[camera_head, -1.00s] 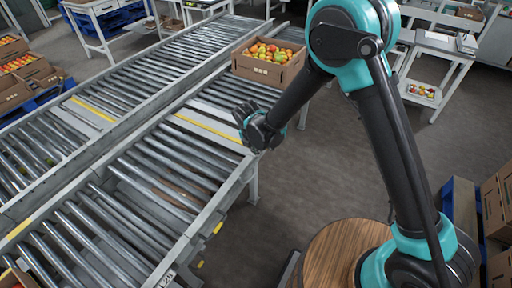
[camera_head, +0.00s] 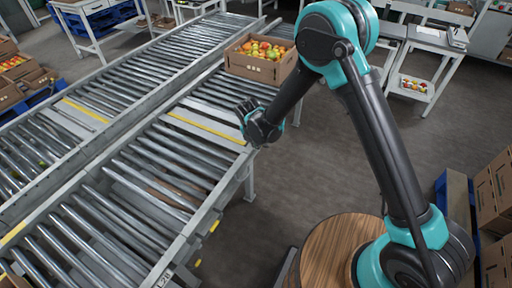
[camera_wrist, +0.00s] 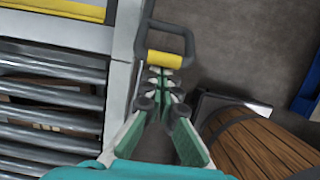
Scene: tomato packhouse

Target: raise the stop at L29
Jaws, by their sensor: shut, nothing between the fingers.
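A dark loop handle with a yellow grip (camera_wrist: 166,60) sticks out from the conveyor's side rail in the wrist view. My gripper (camera_wrist: 161,82) is shut and empty, its fingertips just short of the yellow grip in the picture; I cannot tell whether they touch. In the head view my gripper (camera_head: 248,112) is beside the near conveyor's right edge, by the end of a yellow strip (camera_head: 205,128) across the rollers. The handle cannot be made out there. A label (camera_head: 164,279) on the conveyor's side begins with L2; its last character is unclear.
A cardboard box of tomatoes (camera_head: 261,60) stands on the near conveyor beyond my gripper. A second conveyor (camera_head: 120,92) runs parallel at the left. White tables (camera_head: 425,43) stand at the back right, cartons (camera_head: 493,195) at the right. The floor between is clear.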

